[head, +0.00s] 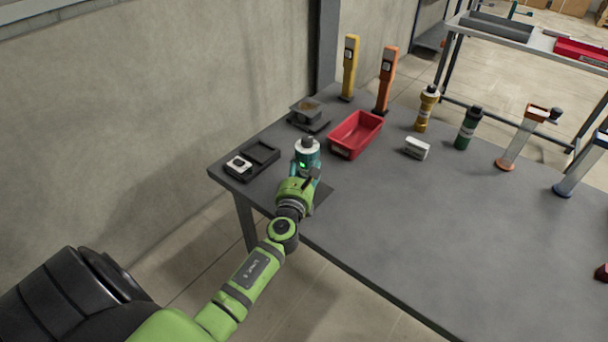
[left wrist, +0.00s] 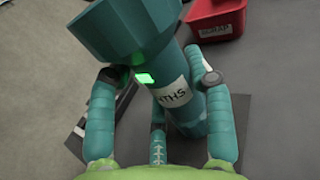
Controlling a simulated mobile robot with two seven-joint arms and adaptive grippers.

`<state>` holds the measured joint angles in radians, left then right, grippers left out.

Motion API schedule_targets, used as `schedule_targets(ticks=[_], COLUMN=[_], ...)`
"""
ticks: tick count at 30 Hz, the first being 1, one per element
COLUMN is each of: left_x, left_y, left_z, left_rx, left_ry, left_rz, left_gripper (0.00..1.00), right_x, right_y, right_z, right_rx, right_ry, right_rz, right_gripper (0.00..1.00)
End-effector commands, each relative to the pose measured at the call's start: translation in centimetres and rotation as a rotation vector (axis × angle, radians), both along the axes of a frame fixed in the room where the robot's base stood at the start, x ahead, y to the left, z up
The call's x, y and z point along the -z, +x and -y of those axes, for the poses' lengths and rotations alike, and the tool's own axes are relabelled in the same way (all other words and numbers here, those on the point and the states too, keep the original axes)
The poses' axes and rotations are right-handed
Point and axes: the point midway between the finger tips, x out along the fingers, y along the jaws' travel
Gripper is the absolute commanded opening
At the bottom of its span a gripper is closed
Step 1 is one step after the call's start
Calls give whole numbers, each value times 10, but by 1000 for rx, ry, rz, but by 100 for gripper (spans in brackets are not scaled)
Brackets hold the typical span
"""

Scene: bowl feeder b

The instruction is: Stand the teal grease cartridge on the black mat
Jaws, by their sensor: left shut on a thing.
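The teal grease cartridge (head: 308,152) has a pale and dark cap and looks roughly upright near the table's front left edge. My left gripper (head: 305,180) is shut on it. In the left wrist view the cartridge (left wrist: 176,88) fills the space between my teal fingers and shows a white label. The black mat (head: 324,193) shows partly beside and behind my gripper; it also shows in the left wrist view (left wrist: 240,118), under and right of the cartridge's lower end. I cannot tell whether the cartridge touches the mat. My right gripper is out of view.
A black two-part tray (head: 263,154) lies left of the cartridge. A red bin (head: 344,150) stands behind it to the right, with a dark scale-like device (head: 308,124) beyond. A white box (head: 416,153) and several upright bottles stand further right. The table's middle right is clear.

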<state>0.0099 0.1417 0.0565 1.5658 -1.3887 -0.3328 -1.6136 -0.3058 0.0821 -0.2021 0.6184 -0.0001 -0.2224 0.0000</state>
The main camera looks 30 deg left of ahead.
Motion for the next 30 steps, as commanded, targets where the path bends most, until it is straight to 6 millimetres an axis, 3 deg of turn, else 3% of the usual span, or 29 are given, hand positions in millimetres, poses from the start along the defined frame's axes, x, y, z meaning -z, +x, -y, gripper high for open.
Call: schedule_targets(ticks=[3,15,16,17,18,30], left_x=[13,17,16,16,16,10], left_y=[1,1,0,0,0,0], left_z=[0,0,0,0,0,0], left_rx=[-1,0,0,0,0,-1], left_ry=[1,2,1,1,1,1], left_rz=[3,4,2,2,2,2], left_gripper=[10,10,59,71,75,75], right_x=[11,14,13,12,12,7], right_y=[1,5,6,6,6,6], right_z=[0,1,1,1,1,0], right_rx=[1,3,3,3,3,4], right_ry=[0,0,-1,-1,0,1], right_rz=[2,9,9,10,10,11], right_gripper=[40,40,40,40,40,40])
